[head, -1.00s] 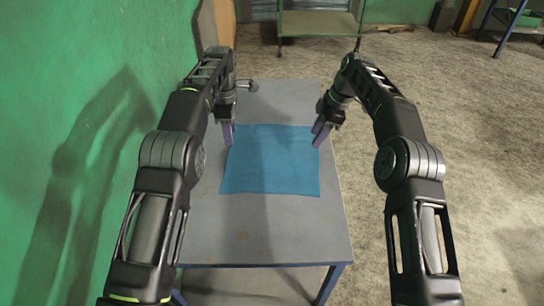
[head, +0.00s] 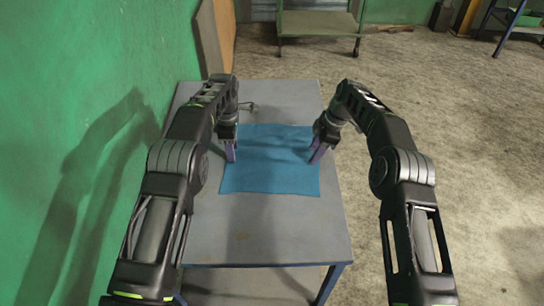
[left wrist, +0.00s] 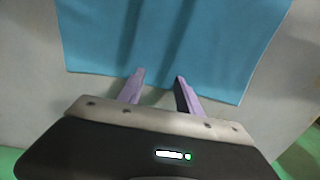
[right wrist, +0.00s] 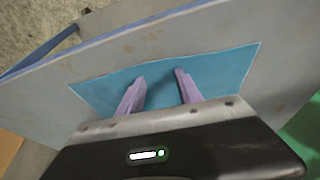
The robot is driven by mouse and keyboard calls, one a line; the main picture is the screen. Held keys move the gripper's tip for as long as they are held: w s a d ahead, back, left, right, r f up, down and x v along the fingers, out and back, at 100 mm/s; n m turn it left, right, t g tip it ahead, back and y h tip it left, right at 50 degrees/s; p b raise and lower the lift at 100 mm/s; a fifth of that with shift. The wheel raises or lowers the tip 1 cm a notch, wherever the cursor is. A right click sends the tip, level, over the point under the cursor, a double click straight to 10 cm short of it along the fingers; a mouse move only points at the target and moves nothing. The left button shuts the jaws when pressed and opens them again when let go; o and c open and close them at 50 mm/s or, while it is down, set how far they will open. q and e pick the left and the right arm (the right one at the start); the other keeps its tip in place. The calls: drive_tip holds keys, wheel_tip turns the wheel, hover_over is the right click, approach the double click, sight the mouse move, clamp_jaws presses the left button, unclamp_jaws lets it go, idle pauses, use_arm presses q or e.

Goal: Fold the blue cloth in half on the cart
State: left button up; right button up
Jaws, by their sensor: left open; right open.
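The blue cloth (head: 270,170) lies flat and spread out on the grey table-like cart (head: 270,230). My left gripper (head: 231,152) is open and empty over the cloth's left edge in the head view. In the left wrist view the cloth (left wrist: 170,40) lies just beyond its open purple fingers (left wrist: 159,78). My right gripper (head: 318,154) is open and empty at the cloth's right edge. In the right wrist view its fingers (right wrist: 160,78) reach over the cloth (right wrist: 215,75). Whether either gripper touches the cloth I cannot tell.
A green wall (head: 60,110) runs close along the left. A shelf cart (head: 318,25) stands behind. A small dark item (head: 249,106) shows beside my left wrist. Open floor (head: 470,150) lies to the right, and the front of the cart top is clear.

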use_arm(q)
drive_tip(key=shift+f, duration=0.2)
use_arm(e)
drive_tip(key=shift+f, duration=0.25)
use_arm(q)
drive_tip(key=shift+r, duration=0.15)
use_arm(e)
drive_tip(key=shift+r, duration=0.15)
use_arm(q)
drive_tip(key=shift+s, duration=0.1)
clamp_jaws()
use_arm(e)
drive_tip(key=shift+s, duration=0.1)
clamp_jaws()
idle(0.4)
